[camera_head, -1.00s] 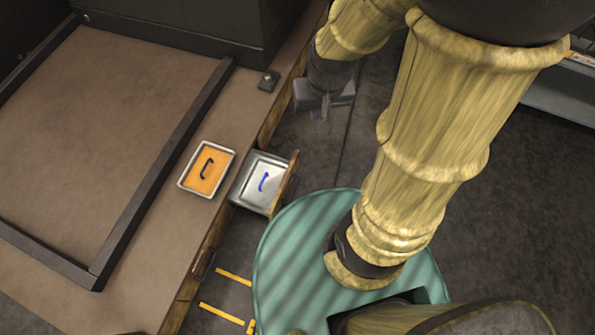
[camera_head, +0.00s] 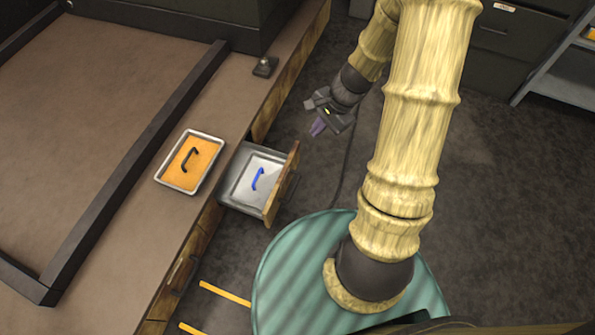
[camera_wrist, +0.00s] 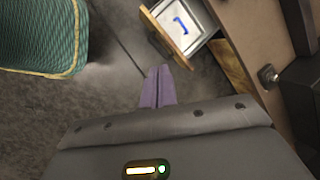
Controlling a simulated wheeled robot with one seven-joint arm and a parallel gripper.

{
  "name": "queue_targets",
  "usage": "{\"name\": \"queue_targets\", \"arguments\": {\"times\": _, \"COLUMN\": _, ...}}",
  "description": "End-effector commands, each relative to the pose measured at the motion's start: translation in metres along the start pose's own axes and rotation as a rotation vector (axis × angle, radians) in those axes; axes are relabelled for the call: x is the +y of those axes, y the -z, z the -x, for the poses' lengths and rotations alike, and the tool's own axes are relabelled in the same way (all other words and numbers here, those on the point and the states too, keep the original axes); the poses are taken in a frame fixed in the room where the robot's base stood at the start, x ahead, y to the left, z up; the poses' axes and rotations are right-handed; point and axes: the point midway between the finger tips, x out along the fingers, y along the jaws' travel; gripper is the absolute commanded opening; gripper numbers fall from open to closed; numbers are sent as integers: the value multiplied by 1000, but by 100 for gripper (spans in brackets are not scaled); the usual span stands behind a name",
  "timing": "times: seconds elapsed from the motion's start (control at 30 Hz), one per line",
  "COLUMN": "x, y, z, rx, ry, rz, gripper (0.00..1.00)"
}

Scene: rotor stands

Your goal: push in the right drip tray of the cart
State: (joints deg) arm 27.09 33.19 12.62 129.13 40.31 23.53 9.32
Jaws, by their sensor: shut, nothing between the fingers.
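An open drawer (camera_head: 282,186) with a wooden front sticks out from the side of the wooden-edged bench. A pale metal tray (camera_head: 240,190) with a blue handle (camera_head: 257,179) lies in it. The wrist view shows the drawer front (camera_wrist: 156,38) and the blue handle (camera_wrist: 181,25) at the top. My gripper (camera_head: 317,128) is shut and empty, with purple fingers. It hangs over the floor beyond the drawer's outer corner, apart from it. In the wrist view the closed fingers (camera_wrist: 158,82) point toward the drawer.
An orange-filled tray (camera_head: 187,162) with a black handle lies on the bench top (camera_head: 150,215). A small dark knob block (camera_head: 264,67) stands near the bench edge. Dark floor is clear around my gripper. Shelving (camera_head: 560,75) stands at the far right.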

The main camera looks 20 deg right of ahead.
Motion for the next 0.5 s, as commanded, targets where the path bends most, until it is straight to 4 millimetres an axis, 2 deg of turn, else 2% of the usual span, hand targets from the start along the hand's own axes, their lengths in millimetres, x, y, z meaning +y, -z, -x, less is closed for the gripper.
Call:
{"name": "queue_targets", "arguments": {"times": 0.03, "x": 7, "y": 14, "z": -31, "rx": -18, "ry": 14, "rz": -57, "gripper": 0}}
{"name": "queue_targets", "arguments": {"times": 0.5, "x": 28, "y": 106, "z": -183, "rx": -177, "ry": 184, "rz": -594, "gripper": 0}}
